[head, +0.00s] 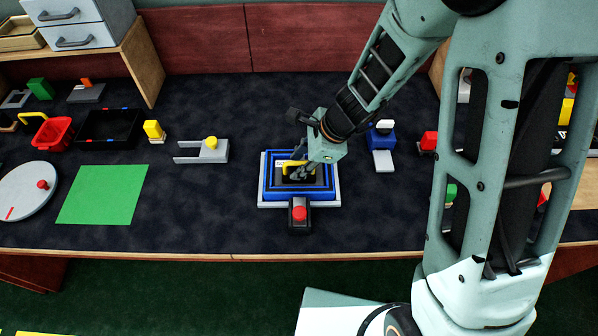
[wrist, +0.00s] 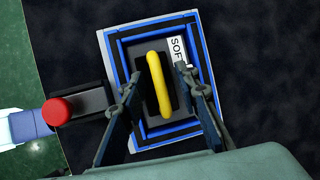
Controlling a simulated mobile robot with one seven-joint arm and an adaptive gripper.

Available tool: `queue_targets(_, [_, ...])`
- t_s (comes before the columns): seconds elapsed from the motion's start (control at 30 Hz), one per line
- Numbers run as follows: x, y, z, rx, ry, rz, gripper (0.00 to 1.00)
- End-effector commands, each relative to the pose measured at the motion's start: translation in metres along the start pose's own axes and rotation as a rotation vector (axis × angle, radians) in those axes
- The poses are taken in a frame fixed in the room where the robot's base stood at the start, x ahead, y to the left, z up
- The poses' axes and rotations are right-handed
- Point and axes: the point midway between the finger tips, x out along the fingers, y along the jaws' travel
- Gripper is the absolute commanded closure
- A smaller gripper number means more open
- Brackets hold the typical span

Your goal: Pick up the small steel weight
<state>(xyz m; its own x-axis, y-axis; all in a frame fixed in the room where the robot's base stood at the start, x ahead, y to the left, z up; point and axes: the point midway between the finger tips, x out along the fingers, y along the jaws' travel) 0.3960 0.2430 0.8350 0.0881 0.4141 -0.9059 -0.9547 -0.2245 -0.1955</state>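I cannot clearly make out a small steel weight in either view. My gripper (head: 303,171) is over a blue-rimmed tray (head: 266,190) on the table. In the wrist view my gripper (wrist: 153,82) is open, with one finger on each side of a yellow handle (wrist: 159,82). The handle stands on a dark block inside the tray (wrist: 122,40). The fingers look apart from the handle, though their height over it is hard to judge. In the head view the fingers partly hide the handle (head: 291,164) and block.
A red button on a black box (head: 299,214) stands at the tray's front. A grey fork-shaped piece with a yellow knob (head: 211,143) lies to the left, a blue-and-white device (head: 383,160) to the right. A green mat (head: 103,194) lies farther left.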

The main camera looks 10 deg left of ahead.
Motion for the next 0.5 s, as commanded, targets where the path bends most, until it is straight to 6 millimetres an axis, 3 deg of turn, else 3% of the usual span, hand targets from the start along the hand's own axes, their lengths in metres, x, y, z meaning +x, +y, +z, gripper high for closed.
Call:
queue_targets(0.03, [-0.0002,-0.0001,0.0,0.0,0.0,0.0,0.73])
queue_targets(0.3, [-0.0004,-0.0001,-0.0001,0.0,0.0,0.0,1.0])
queue_targets(0.5, [-0.0005,-0.0001,-0.0001,0.0,0.0,0.0,1.0])
